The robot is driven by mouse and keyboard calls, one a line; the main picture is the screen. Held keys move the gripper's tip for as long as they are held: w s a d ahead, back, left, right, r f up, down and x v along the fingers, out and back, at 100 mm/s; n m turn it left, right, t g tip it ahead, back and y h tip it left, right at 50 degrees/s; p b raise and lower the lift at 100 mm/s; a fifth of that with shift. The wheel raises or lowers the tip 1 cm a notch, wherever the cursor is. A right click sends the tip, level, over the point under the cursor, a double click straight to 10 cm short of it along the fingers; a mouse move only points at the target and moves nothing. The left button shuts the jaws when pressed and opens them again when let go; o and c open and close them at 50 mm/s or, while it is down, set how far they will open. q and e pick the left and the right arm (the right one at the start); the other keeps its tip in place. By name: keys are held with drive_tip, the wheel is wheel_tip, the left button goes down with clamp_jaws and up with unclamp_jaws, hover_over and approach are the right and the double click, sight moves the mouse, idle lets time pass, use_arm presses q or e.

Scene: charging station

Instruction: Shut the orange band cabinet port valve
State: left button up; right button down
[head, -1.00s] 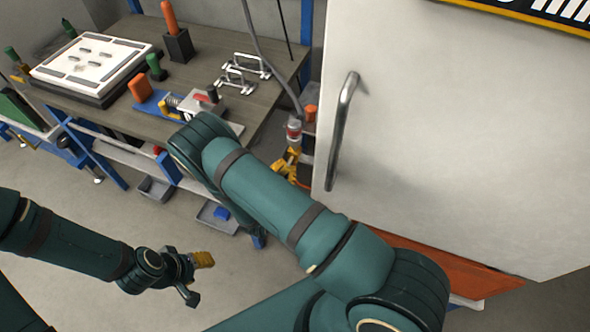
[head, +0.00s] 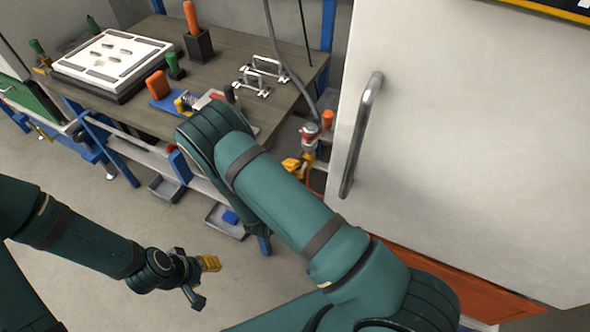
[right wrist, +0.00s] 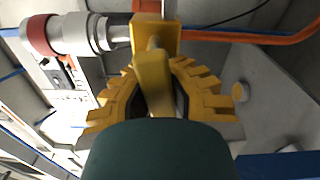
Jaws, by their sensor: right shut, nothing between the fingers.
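The port valve (head: 310,158) is beside the cabinet's left edge, below a red-collared metal fitting (head: 309,135). In the right wrist view its yellow block (right wrist: 155,36) and yellow lever (right wrist: 153,82) are in the middle, the lever pointing toward my gripper. My right gripper (head: 291,164) is at the valve, mostly hidden by my arm in the head view. Its yellow ribbed fingers (right wrist: 155,68) are shut and empty, curving around the lever in the picture; I cannot tell whether they touch it. My left gripper (head: 204,277) is low at left, away from the valve; its jaw opening is unclear.
The white cabinet (head: 460,150) with a metal handle (head: 361,135) fills the right. A workbench (head: 225,62) with a white panel (head: 110,55), holders and metal handles stands at the left. An orange hose (right wrist: 265,38) runs beside the valve. Open floor lies under my left arm.

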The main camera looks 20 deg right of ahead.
drive_tip(key=shift+a+r+m+b, duration=0.15)
drive_tip(key=shift+m+b, duration=0.2)
drive_tip(key=shift+m, duration=0.65)
drive_tip(key=c, duration=0.8)
unclamp_jaws()
drive_tip(key=shift+r, duration=0.1)
drive_tip(key=shift+s, duration=0.1)
drive_tip(key=v, duration=1.1)
drive_tip(key=shift+s+a, duration=0.3)
